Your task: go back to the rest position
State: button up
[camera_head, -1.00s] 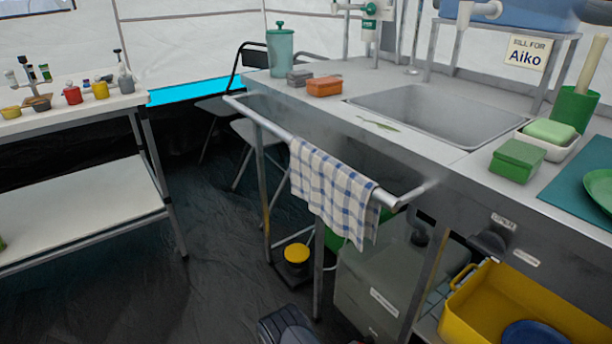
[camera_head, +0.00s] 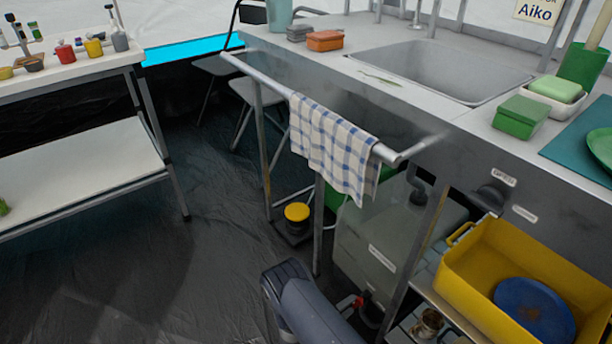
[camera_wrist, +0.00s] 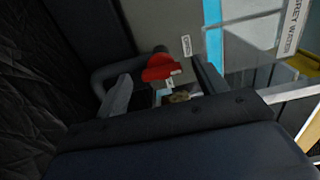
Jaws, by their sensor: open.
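My gripper (camera_wrist: 160,68) shows in the wrist view with its two fingers apart. No object is seen clamped between them. A red tap handle (camera_wrist: 161,68) appears in the gap between the fingers; I cannot tell how far beyond them it lies. In the head view my dark arm reaches in from the bottom edge, low in front of the counter, and my fingers are not clearly seen there.
A grey tank (camera_head: 365,240) stands under the sink counter (camera_head: 455,125). A checked towel (camera_head: 333,145) hangs on the front rail. A yellow tub (camera_head: 480,290) sits on the lower right shelf. A white table (camera_head: 80,170) stands left, with open dark floor (camera_head: 130,275) between.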

aim_at(353, 305)
jog(key=x, duration=0.3)
jog(key=shift+d+f+b, duration=0.1)
jog(key=shift+b, duration=0.25)
jog(key=m, duration=0.3)
jog(key=shift+m, duration=0.4)
jog(key=m, duration=0.5)
jog(key=shift+r, duration=0.25)
jog(key=m, duration=0.4)
jog(key=shift+s+m, duration=0.1)
jog(key=shift+m, duration=0.3)
jog(key=shift+s+d+m, duration=0.1)
jog(key=shift+m, duration=2.1)
